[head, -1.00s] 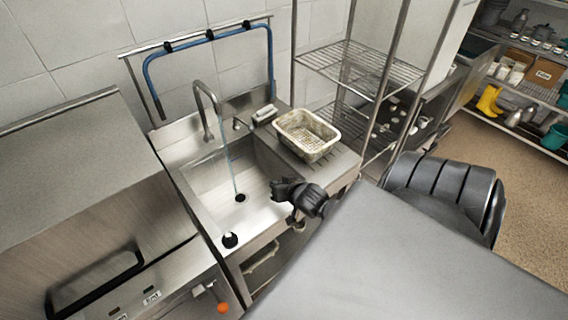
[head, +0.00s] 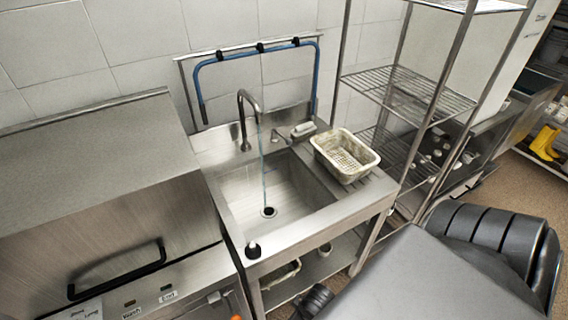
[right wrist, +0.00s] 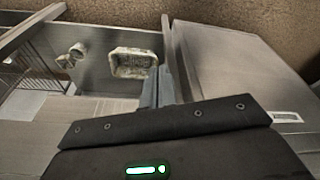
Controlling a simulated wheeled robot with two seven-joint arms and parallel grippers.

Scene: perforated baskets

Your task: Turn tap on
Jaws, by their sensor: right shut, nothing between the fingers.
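A curved metal tap (head: 243,118) stands at the back of the steel sink (head: 236,190). A thin stream of water (head: 263,172) runs from its spout to the round drain (head: 268,211). A small lever-like fitting (head: 278,137) sits right of the tap base; its setting is too small to tell. In the right wrist view my right gripper (right wrist: 160,87) is shut with nothing between its fingers, well away from the tap. A black part of my arm shows at the bottom of the head view, below the sink front. My left gripper is not in view.
A dirty white perforated basket (head: 345,156) stands on the drainboard right of the basin. A black knob (head: 253,250) is at the sink's front-left corner. A steel machine (head: 110,220) stands left, a wire rack (head: 420,90) right. A pale tray (right wrist: 133,63) shows near my right gripper.

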